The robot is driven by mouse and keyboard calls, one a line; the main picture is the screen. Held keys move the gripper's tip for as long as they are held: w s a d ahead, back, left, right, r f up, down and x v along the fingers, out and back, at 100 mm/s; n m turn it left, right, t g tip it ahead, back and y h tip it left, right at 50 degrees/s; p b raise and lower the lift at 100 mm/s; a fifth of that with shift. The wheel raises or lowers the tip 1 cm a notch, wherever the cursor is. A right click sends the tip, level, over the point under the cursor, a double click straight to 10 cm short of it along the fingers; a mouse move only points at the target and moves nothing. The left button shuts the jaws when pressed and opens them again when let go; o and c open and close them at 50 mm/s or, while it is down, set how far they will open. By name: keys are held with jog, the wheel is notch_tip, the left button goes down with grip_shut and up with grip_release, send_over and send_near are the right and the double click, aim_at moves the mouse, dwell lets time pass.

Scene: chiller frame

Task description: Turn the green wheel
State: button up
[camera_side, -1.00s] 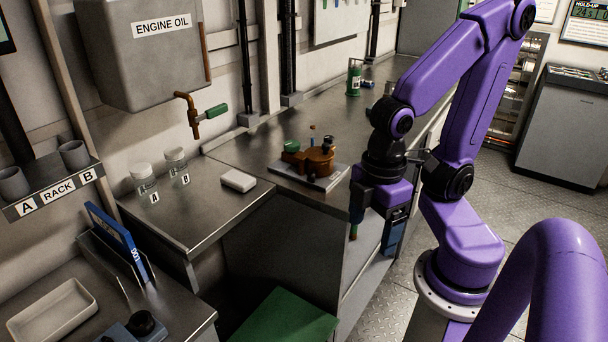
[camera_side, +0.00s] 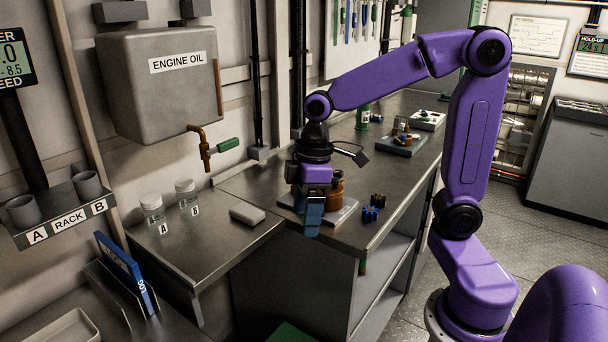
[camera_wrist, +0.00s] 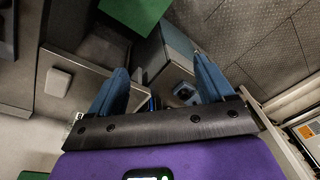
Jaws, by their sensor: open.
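No green wheel shows clearly in the side view now. A brown machine body (camera_side: 338,188) stands on a pale plate (camera_side: 346,211) on the metal bench, and my gripper and wrist hide much of it. A second earlier, a small green part showed on this body's left side. My gripper (camera_side: 312,226) points down in front of the body; I cannot tell whether it touches it. In the wrist view, my gripper (camera_wrist: 161,66) has its two blue fingers wide apart with nothing gripped between them. The oil tap has a green handle (camera_side: 228,145), which looks like a lever.
Small blue (camera_side: 370,214) and dark (camera_side: 378,199) parts lie right of the plate. A white block (camera_side: 247,213) and two jars (camera_side: 153,210) stand on the left bench. Another small assembly (camera_side: 401,143) sits farther back. The engine oil tank (camera_side: 160,85) hangs on the wall.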

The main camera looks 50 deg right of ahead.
jog(key=w+d+r+m, duration=0.2)
jog(key=w+d, duration=0.5)
jog(key=w, duration=0.3)
jog(key=w+d+r+m+t, duration=0.15)
jog(key=w+d, duration=0.25)
jog(key=d, duration=1)
jog(key=w+d+m+t, duration=0.1)
jog(key=w+d+t, duration=0.15)
jog(key=d, duration=1.05)
jog(key=x, duration=1.7)
jog(key=shift+w+a+f, duration=0.1)
jog(key=shift+w+f, duration=0.05)
jog(key=shift+w, duration=0.1)
jog(key=c, duration=1)
jog(key=shift+c, duration=0.2)
jog(key=shift+m, duration=0.35)
